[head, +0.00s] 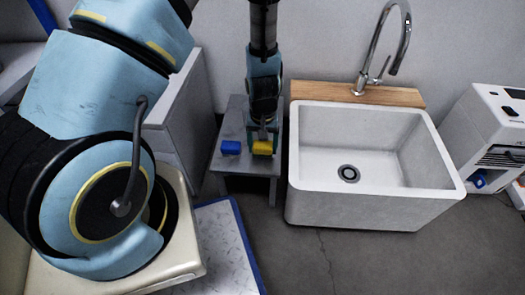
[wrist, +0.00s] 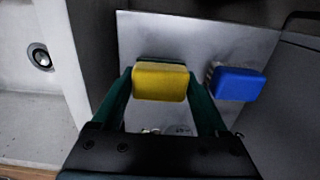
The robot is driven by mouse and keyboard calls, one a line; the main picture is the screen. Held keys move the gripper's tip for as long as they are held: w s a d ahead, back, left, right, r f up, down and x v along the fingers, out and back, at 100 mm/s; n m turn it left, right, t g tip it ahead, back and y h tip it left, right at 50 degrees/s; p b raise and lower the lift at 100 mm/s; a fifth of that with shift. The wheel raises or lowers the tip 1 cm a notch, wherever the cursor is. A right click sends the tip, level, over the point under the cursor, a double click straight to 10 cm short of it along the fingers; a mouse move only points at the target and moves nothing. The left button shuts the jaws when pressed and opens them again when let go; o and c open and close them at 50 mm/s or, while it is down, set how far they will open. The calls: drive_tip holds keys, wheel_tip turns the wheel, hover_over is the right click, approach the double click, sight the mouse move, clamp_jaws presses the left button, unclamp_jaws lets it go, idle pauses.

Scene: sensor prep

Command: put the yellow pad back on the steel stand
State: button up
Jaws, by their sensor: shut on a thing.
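The yellow pad (head: 263,147) is between the fingers of my gripper (head: 264,136) at the steel stand (head: 232,166). In the wrist view the yellow pad (wrist: 160,82) sits between the two green fingertips, and my gripper (wrist: 161,88) is shut on it. The steel stand (wrist: 215,38) lies beneath it as a flat grey plate. I cannot tell whether the pad touches the plate or hangs just above it. A blue pad (head: 231,147) is on the stand, left of the yellow one; it also shows in the wrist view (wrist: 238,84), to the right.
A white sink (head: 375,207) with a tap (head: 389,50) stands close to the stand's right. A white cabinet (head: 185,120) borders it on the left. A white machine (head: 488,135) is at the far right. Open floor (head: 350,262) lies in front.

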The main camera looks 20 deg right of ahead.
drive_tip(key=shift+f, duration=0.7)
drive_tip(key=shift+f, duration=0.1)
drive_tip(key=o, duration=1.2)
